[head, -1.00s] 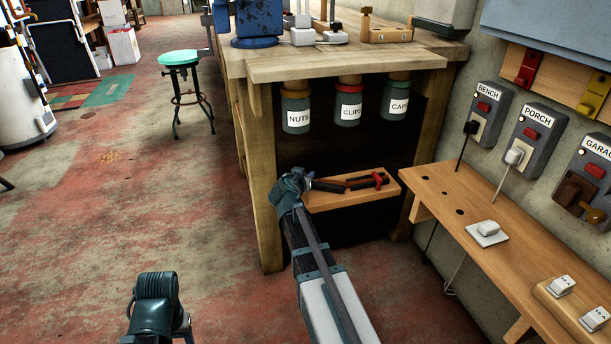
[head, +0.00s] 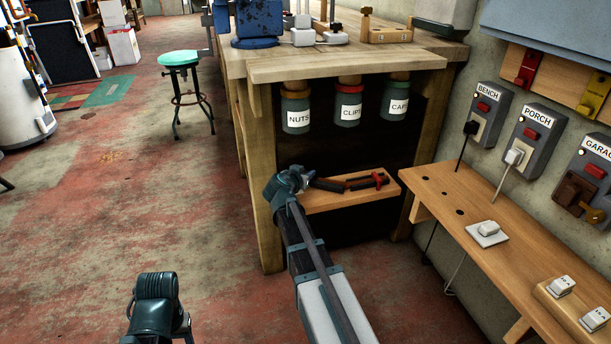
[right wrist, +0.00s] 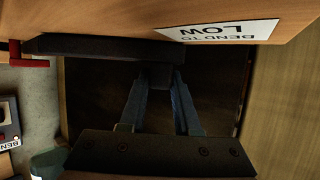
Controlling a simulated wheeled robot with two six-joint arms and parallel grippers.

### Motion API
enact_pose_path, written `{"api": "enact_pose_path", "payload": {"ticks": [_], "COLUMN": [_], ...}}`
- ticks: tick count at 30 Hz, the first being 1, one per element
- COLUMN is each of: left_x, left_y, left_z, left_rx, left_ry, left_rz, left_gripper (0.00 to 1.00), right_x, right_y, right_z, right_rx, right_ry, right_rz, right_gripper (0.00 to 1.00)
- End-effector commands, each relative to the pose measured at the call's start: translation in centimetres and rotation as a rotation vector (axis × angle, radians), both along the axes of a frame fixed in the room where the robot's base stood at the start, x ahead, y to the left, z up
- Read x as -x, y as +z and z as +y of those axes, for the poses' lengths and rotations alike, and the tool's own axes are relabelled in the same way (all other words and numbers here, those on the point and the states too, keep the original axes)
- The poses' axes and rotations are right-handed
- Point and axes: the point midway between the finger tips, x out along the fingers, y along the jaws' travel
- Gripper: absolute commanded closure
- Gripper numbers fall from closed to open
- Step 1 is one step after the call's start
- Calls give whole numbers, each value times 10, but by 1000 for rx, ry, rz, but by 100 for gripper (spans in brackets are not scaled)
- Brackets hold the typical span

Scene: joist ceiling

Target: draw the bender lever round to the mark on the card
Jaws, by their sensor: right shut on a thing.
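The bender lever is a dark bar (right wrist: 95,47) across the upper part of the right wrist view, and it shows in the head view (head: 328,184) over a small wooden shelf. My right gripper (right wrist: 161,82) is shut on the dark lever near its end. In the head view my right gripper (head: 300,178) is at the left end of the shelf, its tips partly hidden by the wrist. A white card (right wrist: 222,30) reading "BEND TO LOW" appears upside down on the wood. The mark on it cannot be made out.
The small shelf (head: 345,199) sits under a wooden bench, whose front leg (head: 264,200) is close left of my right arm. Jars (head: 348,105) hang above. A low wooden ledge (head: 480,240) runs along the right wall.

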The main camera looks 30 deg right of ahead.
Motion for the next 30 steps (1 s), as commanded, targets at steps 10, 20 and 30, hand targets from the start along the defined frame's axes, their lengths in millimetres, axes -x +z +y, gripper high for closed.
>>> {"api": "enact_pose_path", "payload": {"ticks": [10, 20, 30], "left_x": [0, 0, 0], "left_y": [0, 0, 19], "left_z": [0, 0, 0], "left_rx": [0, 0, 0], "left_ry": [0, 0, -4], "left_rz": [0, 0, 0], "left_gripper": [40, 40, 40], "right_x": [-1, -1, 25], "right_y": [0, 0, 19], "right_z": [0, 0, 29], "right_rx": [0, 1, 2], "right_ry": [-5, -4, -2], "right_rz": [-2, -1, -1], "right_gripper": [56, 39, 39]}}
